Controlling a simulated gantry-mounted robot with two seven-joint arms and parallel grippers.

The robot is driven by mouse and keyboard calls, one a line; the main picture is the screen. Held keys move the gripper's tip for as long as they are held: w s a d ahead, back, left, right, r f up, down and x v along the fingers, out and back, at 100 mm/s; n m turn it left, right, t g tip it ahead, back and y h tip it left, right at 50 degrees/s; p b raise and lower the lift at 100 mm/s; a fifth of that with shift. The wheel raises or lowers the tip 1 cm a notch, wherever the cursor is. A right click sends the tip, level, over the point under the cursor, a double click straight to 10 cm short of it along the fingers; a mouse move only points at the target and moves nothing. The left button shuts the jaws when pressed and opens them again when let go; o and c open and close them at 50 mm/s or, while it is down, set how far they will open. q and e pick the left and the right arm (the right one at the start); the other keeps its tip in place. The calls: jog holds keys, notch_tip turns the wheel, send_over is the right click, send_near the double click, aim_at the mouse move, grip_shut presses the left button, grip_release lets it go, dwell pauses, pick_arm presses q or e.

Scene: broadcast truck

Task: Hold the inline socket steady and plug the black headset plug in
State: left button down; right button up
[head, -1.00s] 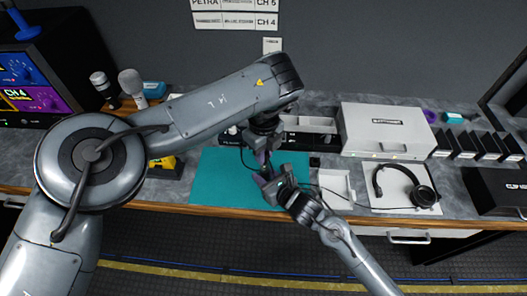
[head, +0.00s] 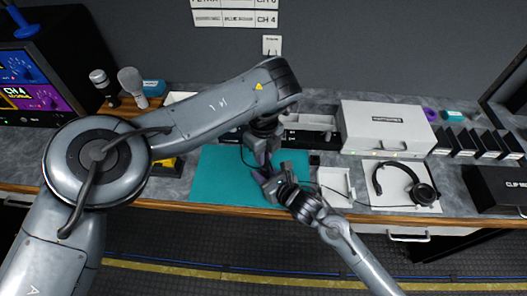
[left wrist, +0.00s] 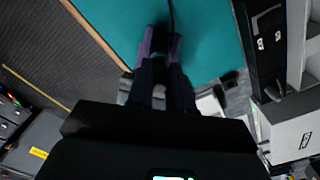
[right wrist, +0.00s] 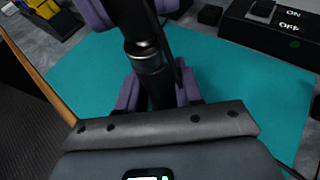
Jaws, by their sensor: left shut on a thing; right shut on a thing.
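My left gripper (head: 263,159) and right gripper (head: 267,177) meet above the teal mat (head: 222,176). In the right wrist view, the left gripper's purple fingers are shut on the black inline socket (right wrist: 132,18), which a silver ring ends. Below it, my right gripper (right wrist: 160,92) is shut on the black headset plug (right wrist: 157,84). Plug and socket are roughly in line, with no clear gap at the ring; I cannot tell how deep the plug sits. A thin cable passes beside them. In the left wrist view the left fingers (left wrist: 160,55) hide what they hold.
The headset (head: 418,190) lies on a white pad at right, its cable running left. A white open tray (head: 335,184) and a white case (head: 386,130) stand close by. Microphones (head: 131,82) stand at back left. The counter's front edge is near the grippers.

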pick_arm(q)
jog(key=shift+f, duration=0.35)
jog(key=c, duration=0.9)
grip_release()
jog(key=shift+c, duration=0.2)
jog(key=shift+r, duration=0.15)
notch_tip(320, 180, up, 12)
pick_arm(e)
jog(key=o, duration=1.1)
jog(key=shift+o, duration=0.2)
